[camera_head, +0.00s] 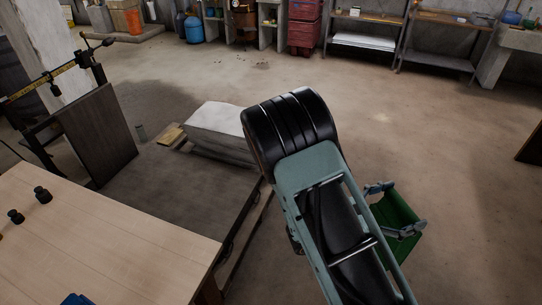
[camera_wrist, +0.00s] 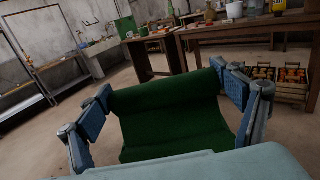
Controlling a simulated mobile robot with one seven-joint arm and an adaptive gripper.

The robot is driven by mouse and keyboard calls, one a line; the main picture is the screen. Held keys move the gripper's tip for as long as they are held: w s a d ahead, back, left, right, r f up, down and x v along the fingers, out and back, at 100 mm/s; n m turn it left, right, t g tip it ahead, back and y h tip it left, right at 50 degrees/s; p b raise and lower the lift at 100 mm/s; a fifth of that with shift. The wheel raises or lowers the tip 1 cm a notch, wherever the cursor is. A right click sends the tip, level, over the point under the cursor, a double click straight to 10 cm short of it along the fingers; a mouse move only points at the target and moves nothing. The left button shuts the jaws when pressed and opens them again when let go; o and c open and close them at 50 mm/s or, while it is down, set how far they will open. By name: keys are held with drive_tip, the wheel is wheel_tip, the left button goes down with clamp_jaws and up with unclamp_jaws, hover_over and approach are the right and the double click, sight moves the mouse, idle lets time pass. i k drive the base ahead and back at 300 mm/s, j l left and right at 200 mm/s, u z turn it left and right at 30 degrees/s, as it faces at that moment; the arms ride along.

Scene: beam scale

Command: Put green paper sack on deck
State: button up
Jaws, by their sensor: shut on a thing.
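The green paper sack (camera_head: 401,228) hangs in my gripper (camera_head: 382,208) to the right of my arm, over open floor. In the wrist view the sack (camera_wrist: 170,120) fills the space between the finger pads of my gripper (camera_wrist: 168,105), which is shut on it. My arm hides part of the sack in the head view. The dark flat deck (camera_head: 150,205) of the beam scale lies low at the left, apart from the sack. The scale's yellow beam (camera_head: 38,84) stands behind it at the upper left.
A pale block-like sack (camera_head: 217,129) lies at the deck's far right corner on wood. A light wooden table (camera_head: 110,250) with small black weights (camera_head: 42,194) overlaps the deck's near side. Shelves (camera_head: 438,36) and a red cabinet (camera_head: 304,25) line the back. The middle floor is clear.

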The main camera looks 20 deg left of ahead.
sight(188, 191)
drive_tip(key=i+l+u, duration=0.15)
drive_tip(key=i, duration=1.05)
drive_tip(key=i+u, duration=0.3)
drive_tip(key=i, duration=0.25)
drive_tip(key=i+l+u, duration=0.1)
drive_tip(key=i+u, duration=0.25)
drive_tip(key=u, duration=0.15)
drive_tip(key=i+l+u, duration=0.25)
drive_tip(key=u, duration=0.2)
drive_tip(key=i+l+u, duration=0.1)
drive_tip(key=u, duration=0.3)
drive_tip(key=i+l+u, duration=0.2)
drive_tip(key=u, duration=0.2)
drive_tip(key=i+l+u, duration=0.2)
drive_tip(key=u, duration=0.15)
drive_tip(key=i+l+u, duration=0.1)
drive_tip(key=l+u, duration=0.3)
drive_tip(key=j, duration=0.1)
